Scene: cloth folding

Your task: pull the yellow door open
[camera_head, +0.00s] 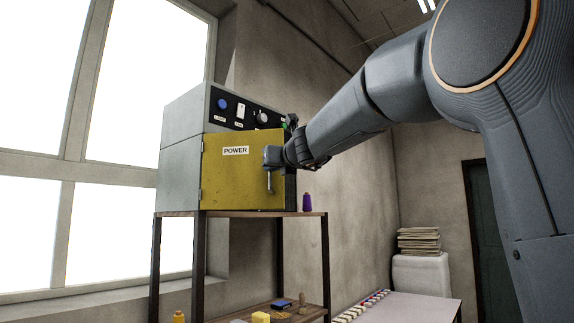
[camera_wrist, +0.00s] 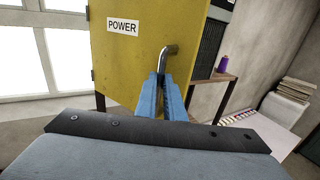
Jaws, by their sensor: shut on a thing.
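The yellow door (camera_head: 225,175) is on the front of a grey metal cabinet and carries a POWER label. Its hinges show on its left side. A metal bar handle (camera_wrist: 169,50) is near the door's right edge; its lower end also shows in the head view (camera_head: 269,184). My gripper (camera_wrist: 166,78) has its blue fingers closed around the handle, in front of the door.
The cabinet stands on a wooden-topped rack (camera_head: 313,213) with dark legs. A purple spool (camera_head: 307,202) stands right of the cabinet. Small items lie on the lower shelf. A pale table (camera_head: 420,306) is at the lower right. Tall windows are on the left.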

